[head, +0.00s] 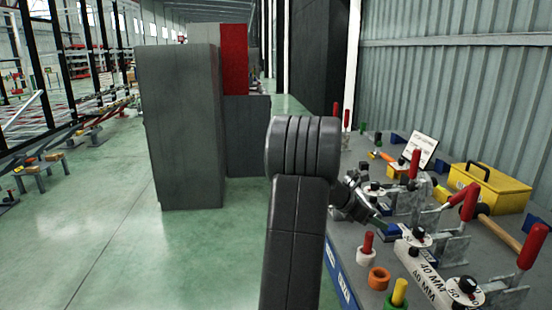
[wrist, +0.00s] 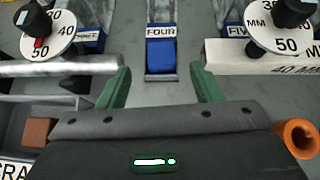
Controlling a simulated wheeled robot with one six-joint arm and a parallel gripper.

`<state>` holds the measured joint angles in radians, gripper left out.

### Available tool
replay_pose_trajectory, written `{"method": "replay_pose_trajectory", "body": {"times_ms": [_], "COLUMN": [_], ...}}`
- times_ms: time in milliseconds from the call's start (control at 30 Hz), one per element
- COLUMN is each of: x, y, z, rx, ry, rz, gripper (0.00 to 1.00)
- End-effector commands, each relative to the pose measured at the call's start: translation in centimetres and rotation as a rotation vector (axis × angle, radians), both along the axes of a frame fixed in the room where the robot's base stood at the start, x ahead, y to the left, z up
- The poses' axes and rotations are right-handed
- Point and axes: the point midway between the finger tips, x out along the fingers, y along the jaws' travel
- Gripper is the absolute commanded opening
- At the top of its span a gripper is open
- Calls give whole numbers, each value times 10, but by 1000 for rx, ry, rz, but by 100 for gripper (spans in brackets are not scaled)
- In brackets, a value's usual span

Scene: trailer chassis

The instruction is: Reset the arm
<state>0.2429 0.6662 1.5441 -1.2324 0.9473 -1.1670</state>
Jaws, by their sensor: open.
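My arm rises in the middle of the head view and bends right over the grey workbench (head: 345,262). My gripper (wrist: 164,84) shows in the wrist view as two green fingers spread wide apart with nothing between them. A blue block labelled FOUR (wrist: 160,50) lies just beyond the fingertips, in line with the gap. I cannot tell how high the fingers are above the bench.
A yellow toolbox (head: 490,188) and an orange ring (head: 379,279) are there too. Grey cabinets (head: 180,130) stand left.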

Motion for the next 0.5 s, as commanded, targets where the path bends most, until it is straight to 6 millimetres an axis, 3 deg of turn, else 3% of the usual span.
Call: {"method": "replay_pose_trajectory", "body": {"times_ms": [267, 500], "x": [6, 7], "y": [-48, -49], "z": [-34, 12], "rx": [1, 0], "ry": [1, -4], "rz": [-3, 0], "gripper": [59, 59]}}
